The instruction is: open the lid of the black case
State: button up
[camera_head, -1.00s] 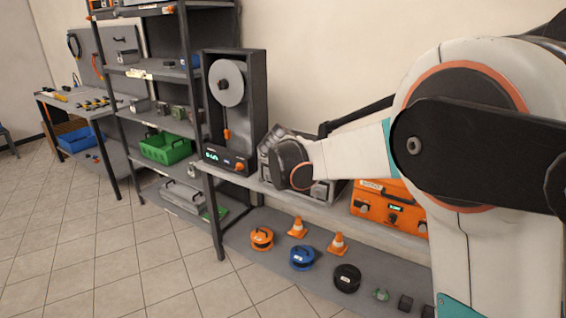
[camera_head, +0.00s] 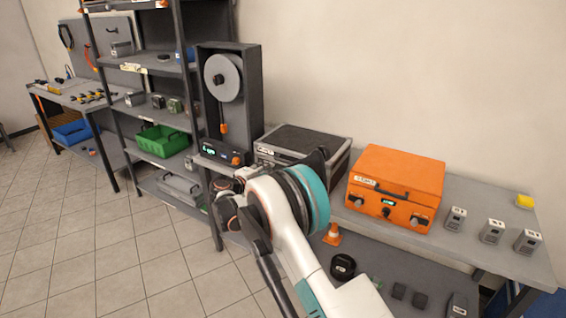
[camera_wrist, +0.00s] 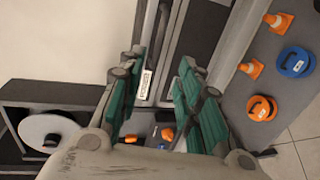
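The black case (camera_head: 306,140) has silver edges and a white label on its front. It stands on the grey bench, right of the spool machine, and its lid looks shut. My arm hides part of its front. In the wrist view the case (camera_wrist: 196,40) shows at the top middle, its label just beyond the fingers. My gripper (camera_head: 228,192) is in front of and below the case in the head view, its fingers hard to make out there. In the wrist view my gripper (camera_wrist: 157,100) has its green-padded fingers apart, with nothing held between them.
The spool machine (camera_head: 250,95) stands close on the left of the case. An orange case (camera_head: 397,180) and several grey devices stand on the bench (camera_head: 500,205) to the right. Cones and round reels lie on the lower shelf. Open tiled floor (camera_head: 100,240) lies at left.

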jog(key=b+x, duration=0.3)
jog(key=x, duration=1)
jog(key=shift+w+d, duration=0.15)
jog(key=shift+w, duration=0.1)
grip_shut()
